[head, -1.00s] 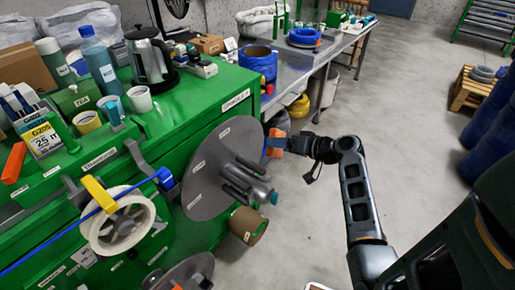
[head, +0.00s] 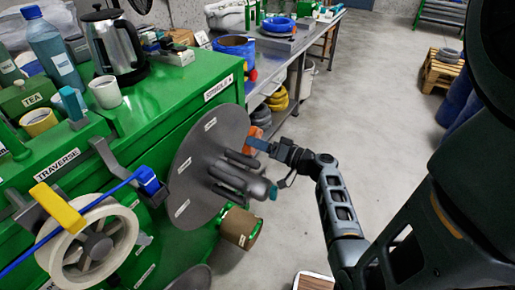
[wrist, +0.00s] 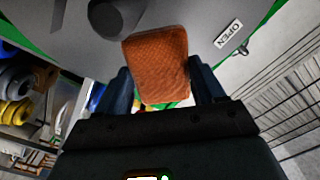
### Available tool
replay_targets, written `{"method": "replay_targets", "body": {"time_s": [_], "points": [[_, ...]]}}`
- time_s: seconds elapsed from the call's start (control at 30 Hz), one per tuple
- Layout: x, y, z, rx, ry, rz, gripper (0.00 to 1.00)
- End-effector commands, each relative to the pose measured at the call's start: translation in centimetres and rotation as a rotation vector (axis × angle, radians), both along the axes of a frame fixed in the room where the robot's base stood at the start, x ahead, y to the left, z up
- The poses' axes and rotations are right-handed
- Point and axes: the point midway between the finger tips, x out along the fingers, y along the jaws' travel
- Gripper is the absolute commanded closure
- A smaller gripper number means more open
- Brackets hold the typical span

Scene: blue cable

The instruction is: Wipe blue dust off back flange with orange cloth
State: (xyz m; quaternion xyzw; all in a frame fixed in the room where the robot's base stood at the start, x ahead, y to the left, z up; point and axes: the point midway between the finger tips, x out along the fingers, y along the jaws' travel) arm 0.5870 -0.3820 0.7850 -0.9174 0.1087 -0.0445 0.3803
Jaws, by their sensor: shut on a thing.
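The back flange is the large grey disc (head: 192,170) on the side of the green machine, with a grey spindle hub (head: 235,180) in front of it. It also fills the top of the wrist view (wrist: 200,22). My gripper (head: 262,144) is at the flange's right edge, shut on the orange cloth (head: 254,131). In the wrist view the cloth (wrist: 156,65) is a folded pad between the two dark blue fingers, close to the grey face. I cannot tell whether it touches. Blue dust cannot be made out.
A white reel (head: 72,252) with blue cable and a yellow clamp (head: 58,207) stands at the lower left. Bottles and a kettle (head: 115,45) stand on the green cabinet. A cardboard-coloured roll (head: 240,228) sits below the flange. Floor on the right is open.

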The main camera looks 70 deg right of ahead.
Motion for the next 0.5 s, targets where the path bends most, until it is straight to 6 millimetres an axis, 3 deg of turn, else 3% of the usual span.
{"method": "replay_targets", "body": {"time_s": [0.5], "points": [[4.0, -1.0, 0.1, -0.001, -0.002, 0.001, 0.56]]}}
